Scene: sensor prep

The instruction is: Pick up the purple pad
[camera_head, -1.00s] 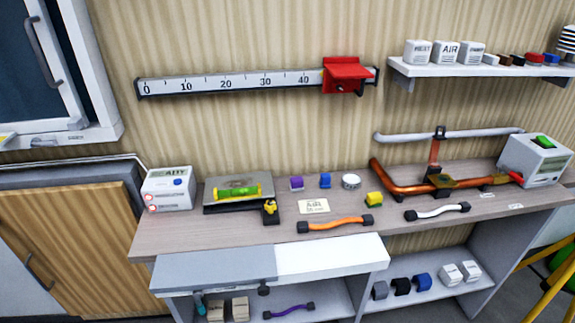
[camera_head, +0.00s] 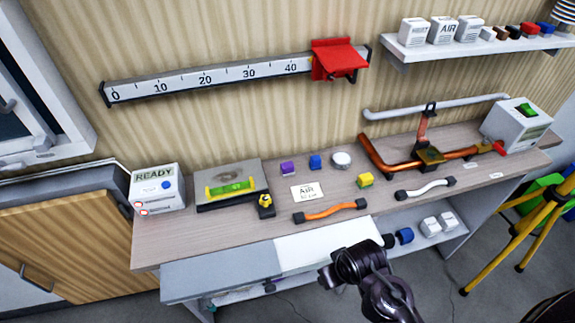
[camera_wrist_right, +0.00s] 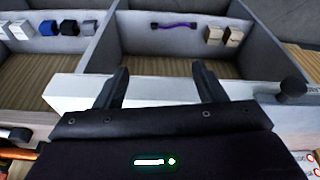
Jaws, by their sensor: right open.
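The purple pad (camera_head: 288,168) is a small purple block on the bench top in the head view. It sits left of a similar blue block (camera_head: 315,161) and behind the AIR card (camera_head: 308,192). My right gripper is dark and comes in at the lower middle of the head view, in front of the bench and well short of the pad. In the right wrist view my right gripper (camera_wrist_right: 163,88) has its two fingers spread with nothing between them. The pad is not in that view. My left gripper is not in view.
Copper pipework (camera_head: 385,165) is to the right. The wrist view shows a purple hose (camera_wrist_right: 174,25) in the lower compartment.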

